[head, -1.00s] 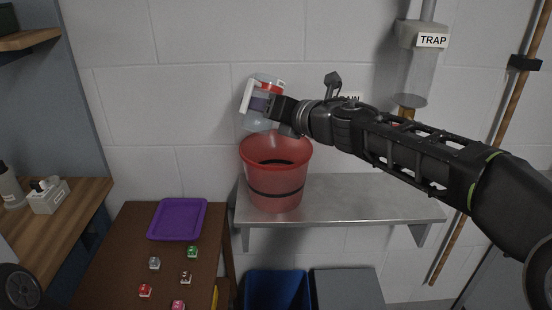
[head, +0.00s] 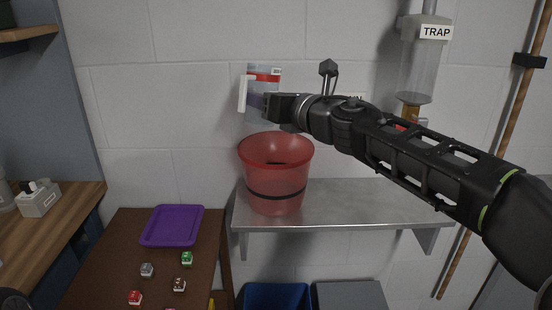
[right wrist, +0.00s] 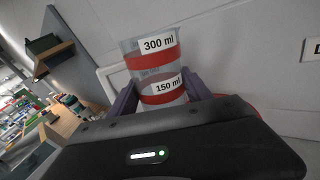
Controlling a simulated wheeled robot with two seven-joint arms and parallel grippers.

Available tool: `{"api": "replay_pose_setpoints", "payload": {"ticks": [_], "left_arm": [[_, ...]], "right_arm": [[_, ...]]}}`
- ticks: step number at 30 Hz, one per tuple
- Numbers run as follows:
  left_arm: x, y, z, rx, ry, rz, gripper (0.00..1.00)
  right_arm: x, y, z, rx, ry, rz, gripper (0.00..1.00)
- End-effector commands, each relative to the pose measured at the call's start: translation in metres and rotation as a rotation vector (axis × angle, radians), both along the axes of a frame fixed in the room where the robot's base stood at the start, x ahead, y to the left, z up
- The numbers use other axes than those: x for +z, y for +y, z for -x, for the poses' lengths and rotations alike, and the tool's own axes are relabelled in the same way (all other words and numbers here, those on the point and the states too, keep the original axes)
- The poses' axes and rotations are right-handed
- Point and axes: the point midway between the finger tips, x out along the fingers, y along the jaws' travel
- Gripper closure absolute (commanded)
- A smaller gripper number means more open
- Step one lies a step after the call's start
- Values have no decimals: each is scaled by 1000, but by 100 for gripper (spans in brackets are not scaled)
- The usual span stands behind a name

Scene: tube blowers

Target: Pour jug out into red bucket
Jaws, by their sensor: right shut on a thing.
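The clear jug (head: 262,88) has a white handle on its left and red bands. It is nearly upright above the red bucket (head: 275,185), apart from it. My right gripper (head: 264,103) is shut on the jug's body. In the right wrist view the jug (right wrist: 151,61) shows "300 ml" and "150 ml" labels, between the purple fingers of my right gripper (right wrist: 157,92). I cannot tell whether liquid is in the jug. The bucket stands upright with a dark band around it; its contents are unclear. My left gripper is not in view.
The bucket stands at the left end of a metal shelf (head: 360,205). A "TRAP" tube (head: 418,70) is on the wall at right. A brown table (head: 125,245) with a purple tray (head: 172,208) and several small cubes is at lower left. A blue bin (head: 277,295) is below.

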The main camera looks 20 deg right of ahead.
Motion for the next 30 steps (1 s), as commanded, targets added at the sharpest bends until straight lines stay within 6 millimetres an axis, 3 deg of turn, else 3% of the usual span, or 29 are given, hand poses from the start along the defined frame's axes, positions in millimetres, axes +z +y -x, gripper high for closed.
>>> {"api": "replay_pose_setpoints", "payload": {"ticks": [1,9,30], "left_arm": [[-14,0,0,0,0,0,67],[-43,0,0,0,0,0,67],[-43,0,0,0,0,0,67]], "right_arm": [[-6,0,0,0,-23,22,99],[2,0,0,0,-132,140,99],[8,0,0,0,-149,160,99]]}}
